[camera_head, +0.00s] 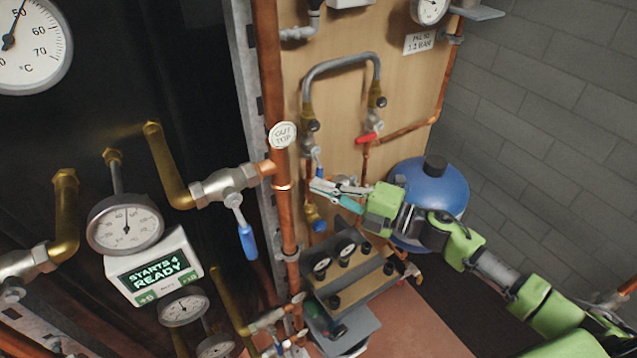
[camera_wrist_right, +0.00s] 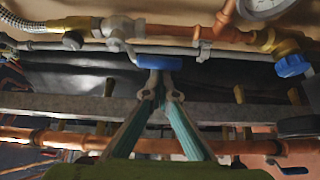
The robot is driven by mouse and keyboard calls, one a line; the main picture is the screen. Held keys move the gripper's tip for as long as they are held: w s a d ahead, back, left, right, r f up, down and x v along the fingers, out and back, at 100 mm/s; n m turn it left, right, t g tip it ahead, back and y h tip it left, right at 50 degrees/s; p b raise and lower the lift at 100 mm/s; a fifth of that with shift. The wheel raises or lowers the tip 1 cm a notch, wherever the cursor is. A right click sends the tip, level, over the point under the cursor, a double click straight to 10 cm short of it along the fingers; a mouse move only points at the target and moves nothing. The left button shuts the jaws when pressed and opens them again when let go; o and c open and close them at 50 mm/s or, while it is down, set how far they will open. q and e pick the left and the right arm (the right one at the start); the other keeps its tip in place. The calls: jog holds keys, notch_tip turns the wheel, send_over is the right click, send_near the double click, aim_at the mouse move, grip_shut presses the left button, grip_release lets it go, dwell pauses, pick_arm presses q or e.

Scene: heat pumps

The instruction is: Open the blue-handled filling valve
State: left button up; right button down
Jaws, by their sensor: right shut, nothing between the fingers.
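A small blue handle (camera_wrist_right: 158,62) on a brass and grey valve lies just beyond the fingertips of my right gripper (camera_wrist_right: 166,88) in the right wrist view. The handle lies across the picture, along the copper pipe. Whether the fingertips touch it I cannot tell. In the head view, my right gripper (camera_head: 318,186) is shut and empty beside the wooden board, and a blue handle (camera_head: 319,170) shows just above its tips, partly hidden. A larger blue handle (camera_head: 247,241) hangs down from a valve on the dark unit to the left. My left gripper is not in view.
A vertical copper pipe (camera_head: 285,205) stands just left of my right gripper. A red handle (camera_head: 367,138) and a braided hose (camera_head: 340,62) are above it. A blue tank (camera_head: 440,190) is behind my right arm. A blue cap (camera_wrist_right: 293,65) sits at the right in the wrist view.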

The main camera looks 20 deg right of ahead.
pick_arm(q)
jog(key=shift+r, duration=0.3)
pick_arm(e)
jog(key=shift+w+d+n+h, duration=0.2)
jog(key=shift+d+n+h, duration=0.1)
jog(key=shift+d, duration=0.05)
